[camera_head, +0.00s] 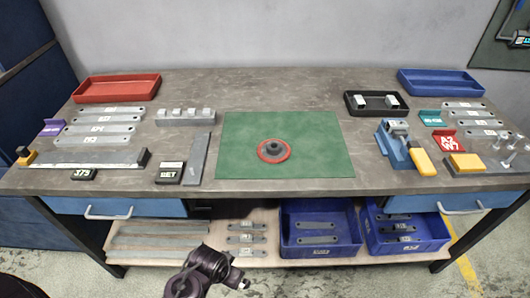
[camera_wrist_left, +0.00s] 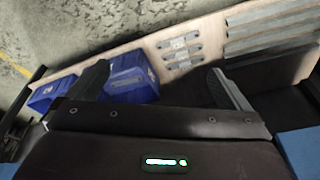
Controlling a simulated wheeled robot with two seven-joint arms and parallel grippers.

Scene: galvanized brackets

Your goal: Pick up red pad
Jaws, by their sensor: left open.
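A round red pad (camera_head: 286,153) with a dark grey knob on top lies on the green mat (camera_head: 323,130) at the middle of the table. My left gripper (camera_wrist_left: 158,69) is open, with nothing between its fingers in the left wrist view. In the head view, my dark left arm is low in front of the table, below the tabletop and left of the pad; its fingers are hard to make out there. The pad is not in the left wrist view. My right gripper is not in view.
A red tray (camera_head: 117,88), a grey bar (camera_head: 198,157) and metal strips lie left. A black tray (camera_head: 375,107), a blue clamp-like tool (camera_head: 394,145) and a red sign (camera_head: 447,144) stand right. The lower shelf (camera_head: 270,240) holds blue bins (camera_head: 320,252). Bare mat surrounds the pad.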

